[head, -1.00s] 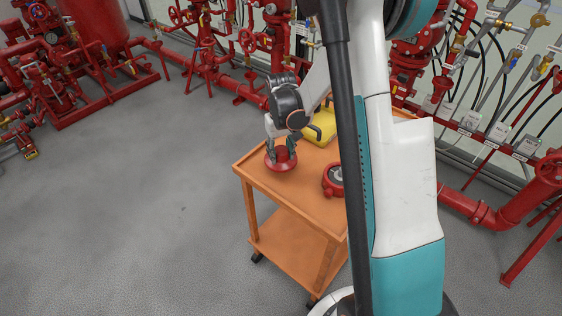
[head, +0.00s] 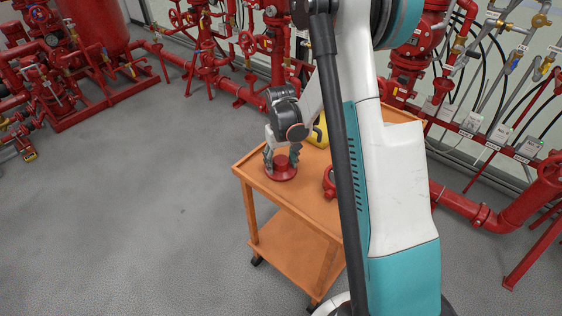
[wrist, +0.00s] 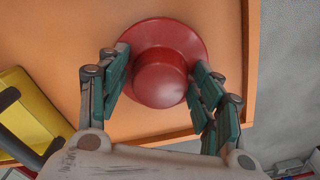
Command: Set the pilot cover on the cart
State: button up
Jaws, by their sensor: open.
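The red pilot cover (head: 281,172), a round flange with a raised hub, sits on the orange cart (head: 262,186) near its left corner in the head view. In the wrist view the cover (wrist: 162,75) lies on the orange top close to the cart's edge. My gripper (head: 281,163) is over the cover in the head view. In the wrist view its fingers (wrist: 160,88) are open, one on each side of the hub, with a visible gap at the hub's sides.
A yellow case (head: 318,132) with a dark handle is on the cart behind my gripper. Another red part (head: 329,182) sits to the right, partly hidden by my arm. Red pipes and valves (head: 270,70) stand behind the cart. Grey floor at left is clear.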

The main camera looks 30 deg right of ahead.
aim_at(281, 160)
notch_tip(281, 160, up, 13)
jog(key=p, duration=0.4)
jog(key=s+a+r+t, duration=0.3)
jog(key=s+a+r, duration=0.3)
jog(key=s+r, duration=0.5)
jog(key=s+a+r+n+t, duration=0.1)
jog(key=s+a+r+t, duration=0.3)
jog(key=s, duration=0.7)
jog(key=shift+a+r+n, duration=0.3)
jog(key=shift+a+r, duration=0.35)
jog(key=shift+a, duration=0.3)
jog(key=shift+s, duration=0.1)
